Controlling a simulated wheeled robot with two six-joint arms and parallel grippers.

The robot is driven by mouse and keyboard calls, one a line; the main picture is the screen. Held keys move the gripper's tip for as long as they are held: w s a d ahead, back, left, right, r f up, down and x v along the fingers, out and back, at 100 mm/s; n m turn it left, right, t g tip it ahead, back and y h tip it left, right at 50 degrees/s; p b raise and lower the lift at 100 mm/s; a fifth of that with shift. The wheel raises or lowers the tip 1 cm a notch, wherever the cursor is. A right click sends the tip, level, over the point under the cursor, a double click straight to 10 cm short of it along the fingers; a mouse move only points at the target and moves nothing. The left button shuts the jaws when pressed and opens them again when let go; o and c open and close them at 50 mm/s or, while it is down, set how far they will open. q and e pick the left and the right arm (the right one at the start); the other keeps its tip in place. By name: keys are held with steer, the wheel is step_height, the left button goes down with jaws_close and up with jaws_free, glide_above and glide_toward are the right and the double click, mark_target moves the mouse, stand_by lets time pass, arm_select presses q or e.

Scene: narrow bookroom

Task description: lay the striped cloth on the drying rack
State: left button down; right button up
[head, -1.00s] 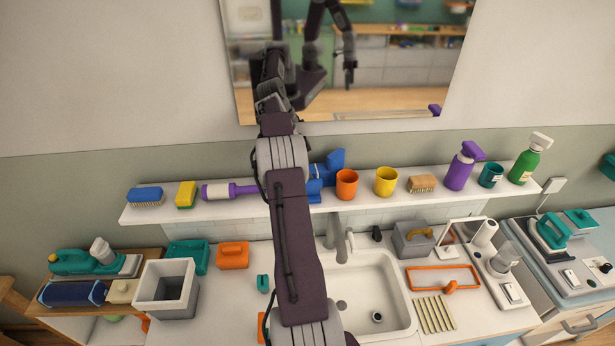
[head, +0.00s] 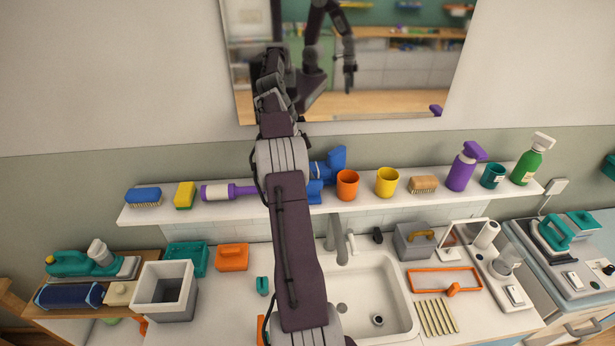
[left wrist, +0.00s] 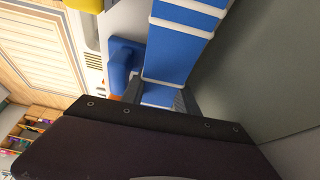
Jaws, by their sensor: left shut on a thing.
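A cream slatted piece (head: 437,317) lies on the counter right of the sink and may be the drying rack; I cannot be sure. My right gripper is not directly in view.
The shelf (head: 225,208) holds brushes, a sponge, cups and spray bottles; a blue object (head: 328,172) stands partly behind my arm. The sink (head: 375,285) is below. A grey-white bin (head: 165,290) stands left. The mirror (head: 400,60) reflects dark arm parts.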

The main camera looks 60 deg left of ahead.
mark_target(315, 167)
arm_select(q)
step_height(315, 167, up, 6)
steer(key=shift+r+p, duration=0.15)
steer(key=shift+p, duration=0.5)
steer(key=r, duration=0.3)
steer(key=shift+s+d+r, duration=0.1)
steer(key=shift+s+d, duration=0.05)
steer(key=shift+d, duration=0.15)
steer(key=s+d+b, duration=0.4)
steer(key=d+b, duration=0.3)
steer(key=d, duration=0.1)
steer(key=s+d+b, duration=0.4)
steer(key=d+b, duration=0.4)
steer(key=d, duration=0.1)
steer(key=shift+s+r, duration=0.4)
steer(key=shift+w, duration=0.1)
